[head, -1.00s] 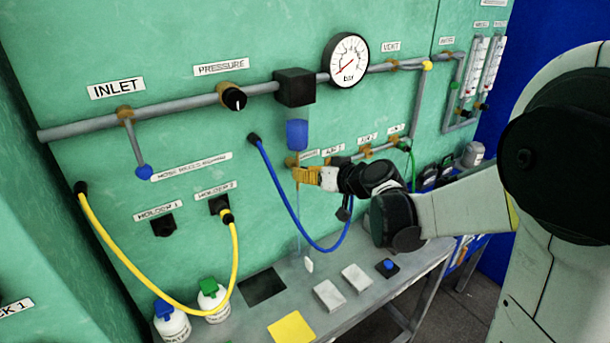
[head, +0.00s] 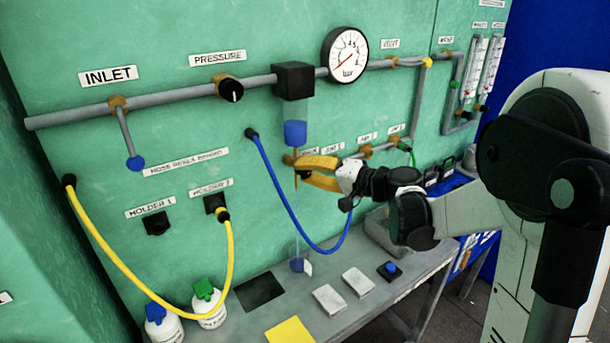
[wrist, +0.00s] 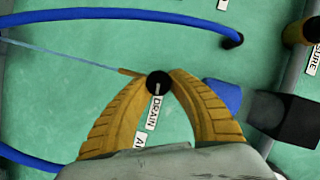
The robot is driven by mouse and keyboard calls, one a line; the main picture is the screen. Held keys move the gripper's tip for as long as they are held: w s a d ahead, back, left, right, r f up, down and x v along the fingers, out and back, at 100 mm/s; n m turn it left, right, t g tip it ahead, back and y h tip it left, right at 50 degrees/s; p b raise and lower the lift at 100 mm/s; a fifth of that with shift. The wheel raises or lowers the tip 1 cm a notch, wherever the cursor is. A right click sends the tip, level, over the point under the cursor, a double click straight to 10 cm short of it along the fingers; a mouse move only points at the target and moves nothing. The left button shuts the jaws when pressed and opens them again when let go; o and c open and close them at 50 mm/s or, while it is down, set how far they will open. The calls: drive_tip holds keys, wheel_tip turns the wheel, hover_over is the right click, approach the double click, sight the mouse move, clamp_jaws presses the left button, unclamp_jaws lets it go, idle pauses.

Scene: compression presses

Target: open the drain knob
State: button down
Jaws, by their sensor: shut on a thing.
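The drain knob (wrist: 159,84) is a small round black knob with a pale mark, beside the label DRAIN (wrist: 154,112) in the wrist view. My gripper (wrist: 160,78) has its two yellow ribbed fingers closed on the knob from both sides. In the head view my gripper (head: 298,170) is at the green panel, just below the blue bowl (head: 295,133) under the black block; its fingers largely hide the knob there. A thin clear tube (head: 297,225) hangs below the drain, with blue at its lower end (head: 297,265).
A blue hose (head: 283,200) loops close to my gripper. The pressure gauge (head: 345,54) and grey pipe (head: 190,89) are above. A yellow hose (head: 100,248) hangs at left. Several small items and two bottles stand on the grey bench (head: 350,310) below.

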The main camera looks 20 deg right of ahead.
drive_tip(key=shift+m+b, duration=0.3)
drive_tip(key=shift+m, duration=0.2)
drive_tip(key=shift+y, duration=0.3)
drive_tip(key=c, duration=1.2)
unclamp_jaws()
drive_tip(key=v, duration=1.2)
drive_tip(key=shift+a+f, duration=0.1)
